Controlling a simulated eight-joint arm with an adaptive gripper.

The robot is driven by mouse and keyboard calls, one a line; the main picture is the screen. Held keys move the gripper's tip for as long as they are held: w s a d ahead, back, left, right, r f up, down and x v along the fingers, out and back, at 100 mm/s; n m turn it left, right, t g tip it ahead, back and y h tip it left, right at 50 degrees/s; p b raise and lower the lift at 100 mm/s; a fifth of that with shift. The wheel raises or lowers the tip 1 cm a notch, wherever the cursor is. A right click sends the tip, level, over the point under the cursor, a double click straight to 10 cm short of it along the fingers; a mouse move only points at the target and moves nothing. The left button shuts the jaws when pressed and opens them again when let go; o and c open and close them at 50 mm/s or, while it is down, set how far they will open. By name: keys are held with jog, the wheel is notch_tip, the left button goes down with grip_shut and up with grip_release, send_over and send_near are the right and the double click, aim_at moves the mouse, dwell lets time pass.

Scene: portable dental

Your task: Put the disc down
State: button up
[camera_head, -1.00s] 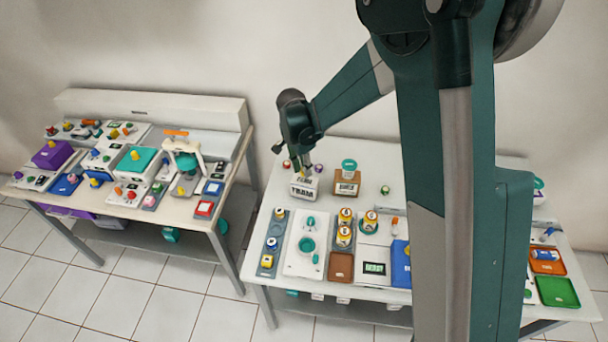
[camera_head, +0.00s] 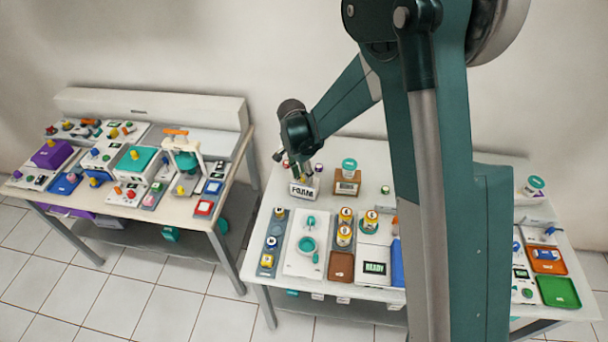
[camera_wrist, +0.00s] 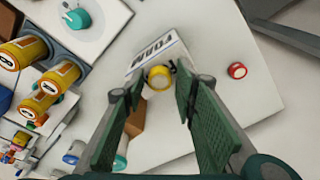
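In the wrist view a small round disc with a yellow rim and pale middle (camera_wrist: 159,77) sits between the tips of my gripper (camera_wrist: 160,82). It lies over or just above the white block labelled FOAM (camera_wrist: 165,42). The fingers are apart, with the tips close to the rim; I cannot tell whether they touch it. In the head view my gripper (camera_head: 300,164) points down over the back of the FOAM block (camera_head: 302,191). The disc is too small to make out clearly there.
A brown block with a teal-topped jar (camera_head: 347,182) stands right of the FOAM block. Yellow jars (camera_head: 345,226) and a white plate with a teal dish (camera_head: 307,245) lie in front. A red knob (camera_wrist: 237,70) is near the fingers. Bare tabletop lies behind.

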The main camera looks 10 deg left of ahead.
jog(key=shift+o, duration=0.2)
jog(key=shift+r, duration=0.15)
notch_tip(320, 180, up, 12)
jog(key=s+a, duration=0.1)
jog(key=shift+s+a+p, duration=0.15)
jog(key=shift+p, duration=0.15)
dwell(0.6)
dwell(0.5)
